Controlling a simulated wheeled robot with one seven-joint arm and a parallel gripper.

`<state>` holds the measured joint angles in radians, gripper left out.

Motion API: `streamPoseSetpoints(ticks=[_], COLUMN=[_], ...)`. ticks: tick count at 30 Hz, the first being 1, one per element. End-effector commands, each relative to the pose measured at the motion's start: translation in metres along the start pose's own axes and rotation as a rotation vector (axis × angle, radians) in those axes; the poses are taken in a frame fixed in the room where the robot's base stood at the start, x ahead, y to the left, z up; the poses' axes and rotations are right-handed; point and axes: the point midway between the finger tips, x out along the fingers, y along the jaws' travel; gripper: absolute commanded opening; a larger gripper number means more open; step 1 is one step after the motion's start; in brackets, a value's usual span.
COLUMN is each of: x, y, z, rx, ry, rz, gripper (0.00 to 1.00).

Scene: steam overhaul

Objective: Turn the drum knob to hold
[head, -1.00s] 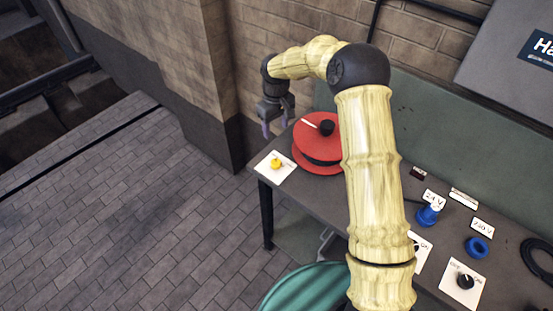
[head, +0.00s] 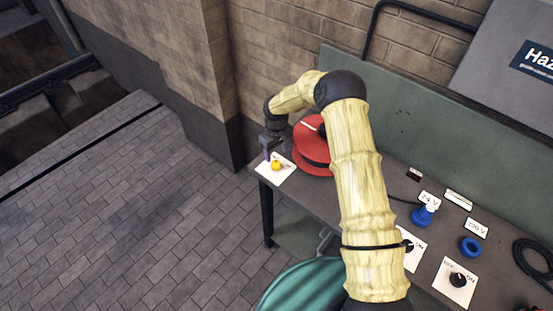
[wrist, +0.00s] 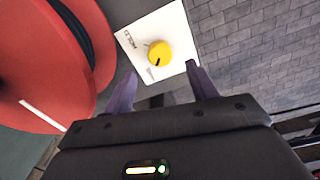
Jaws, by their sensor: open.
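The drum knob is a small yellow knob (head: 276,165) on a white plate (head: 287,176) at the left end of the workbench. In the wrist view the yellow knob (wrist: 159,53) has a dark pointer mark at its lower edge, and the white plate (wrist: 180,30) reads "HOLD" on its left side. Other lettering below the knob is too small to read. My gripper (wrist: 160,85) is open and empty, its two purple fingers short of the knob and spread to either side of it. In the head view my gripper (head: 268,153) is just above and left of the knob.
A red drum (head: 310,148) stands close beside the plate; it fills the left of the wrist view (wrist: 40,60). Blue connectors (head: 424,216), black knobs (head: 458,280) and a cable lie further right on the bench (head: 395,185). A brick wall is behind.

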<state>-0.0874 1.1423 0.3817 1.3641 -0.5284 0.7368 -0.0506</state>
Motion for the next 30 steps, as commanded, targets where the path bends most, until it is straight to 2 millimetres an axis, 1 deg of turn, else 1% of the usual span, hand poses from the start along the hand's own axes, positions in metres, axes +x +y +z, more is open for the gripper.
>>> streamPoseSetpoints(ticks=[6,12,17,24,26,30], x=[0.031,0.054,0.062,0.063,0.063,0.062], y=[-0.001,0.000,0.000,0.000,0.000,0.000], z=[0.001,0.000,0.000,0.000,0.000,0.000], rx=[-0.001,-0.001,-0.001,0.000,0.000,0.000], ry=[-0.002,-0.001,0.000,0.001,0.001,0.000], rz=[-0.001,-0.001,0.000,0.001,0.000,0.000], gripper=[0.57,0.57,0.57,0.57,0.48,0.20])
